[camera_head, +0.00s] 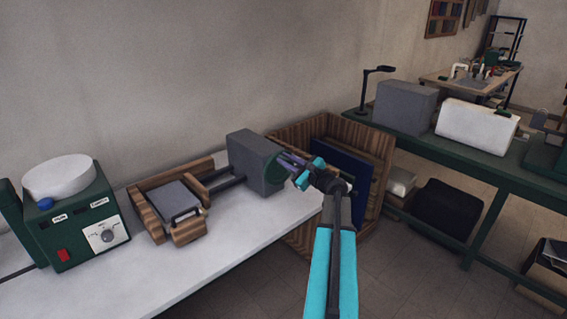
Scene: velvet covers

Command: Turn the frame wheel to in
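A grey box-shaped machine (249,153) stands on the white bench. A dark green round part, which looks like the frame wheel (272,181), is on its right face. My gripper (287,163) is at that face, and its purple and cyan parts overlap the wheel and hide much of it. I cannot tell whether the fingers touch or hold the wheel. To the left, a wooden frame (150,213) with a grey block (176,197) in it is joined to the machine by dark rails. The wheel's markings are not readable.
A green device (75,235) with a white bowl (59,177), a knob and a red switch stands at the bench's left. The front of the white bench (215,262) is clear. A wooden crate (300,132) with dark blue boards stands behind my gripper. A green table (440,148) is at right.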

